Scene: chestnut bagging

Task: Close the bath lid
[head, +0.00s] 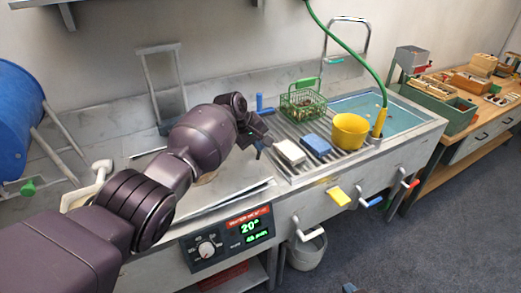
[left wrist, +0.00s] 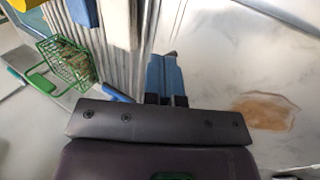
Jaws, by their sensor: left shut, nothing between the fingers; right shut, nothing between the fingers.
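A flat grey metal sheet, which looks like the bath lid (head: 232,193), lies over the bath above the control panel (head: 228,238). Its front and right edges show as thin layered lines; I cannot tell if it sits fully flush. My arm hides much of it. In the left wrist view the pale metal surface (left wrist: 225,60) bears a brown patch (left wrist: 265,110). My left gripper (head: 260,150) is shut and empty, near the sheet's right side; its blue fingers (left wrist: 165,72) are together. Only a blue tip of my right gripper (head: 349,288) shows at the bottom edge, shut and empty.
A grey upright frame (head: 163,85) stands behind. A blue drum (head: 20,120) is at left.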

